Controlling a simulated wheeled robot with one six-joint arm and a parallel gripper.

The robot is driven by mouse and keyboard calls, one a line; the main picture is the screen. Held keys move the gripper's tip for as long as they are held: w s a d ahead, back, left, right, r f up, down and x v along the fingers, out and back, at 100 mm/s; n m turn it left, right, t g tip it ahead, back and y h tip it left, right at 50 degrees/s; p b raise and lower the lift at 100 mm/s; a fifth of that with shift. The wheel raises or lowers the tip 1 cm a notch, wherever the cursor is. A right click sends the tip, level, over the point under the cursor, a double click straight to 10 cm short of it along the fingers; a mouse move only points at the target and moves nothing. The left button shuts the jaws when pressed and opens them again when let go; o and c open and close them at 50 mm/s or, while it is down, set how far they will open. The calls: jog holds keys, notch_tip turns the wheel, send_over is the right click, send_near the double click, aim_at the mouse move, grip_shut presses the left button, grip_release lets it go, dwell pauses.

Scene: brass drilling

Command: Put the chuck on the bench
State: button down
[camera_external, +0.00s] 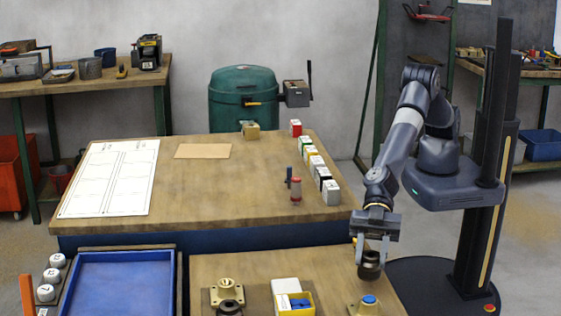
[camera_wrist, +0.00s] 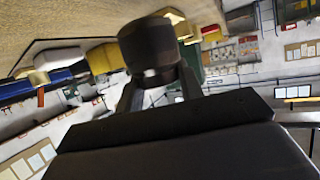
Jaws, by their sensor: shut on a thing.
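The chuck (camera_external: 370,266) is a dark, short cylinder. My gripper (camera_external: 371,249) points down and is shut on it, over the right part of the near wooden bench (camera_external: 320,262). I cannot tell whether the chuck touches the bench top or hangs just above it. In the wrist view the chuck (camera_wrist: 150,50) sits between the fingertips of my gripper (camera_wrist: 158,82), large and dark, hiding part of the scene behind it. The larger wooden bench (camera_external: 220,190) stands behind, with bare wood in its middle.
Near the chuck stands a brass fitting with a blue top (camera_external: 368,302). Another brass fitting (camera_external: 227,292) and a yellow box (camera_external: 296,303) stand further left. A blue tray (camera_external: 123,285) lies at front left. Several small coloured boxes (camera_external: 322,177) line the larger bench's right edge.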

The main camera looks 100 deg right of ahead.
jog(key=shift+f, duration=1.1)
jog(key=shift+f+b, duration=0.2)
jog(key=shift+b, duration=0.1)
jog(key=c, duration=0.9)
grip_release()
jog(key=shift+r+p, duration=0.15)
jog(key=shift+p, duration=0.2)
jog(key=shift+s+d+b, duration=0.1)
jog(key=shift+d+b, duration=0.25)
jog(key=shift+b, duration=0.1)
jog(key=b+v, duration=0.4)
jog(key=v, duration=0.7)
jog(key=shift+s+r+b, duration=0.1)
jog(key=shift+b, duration=0.25)
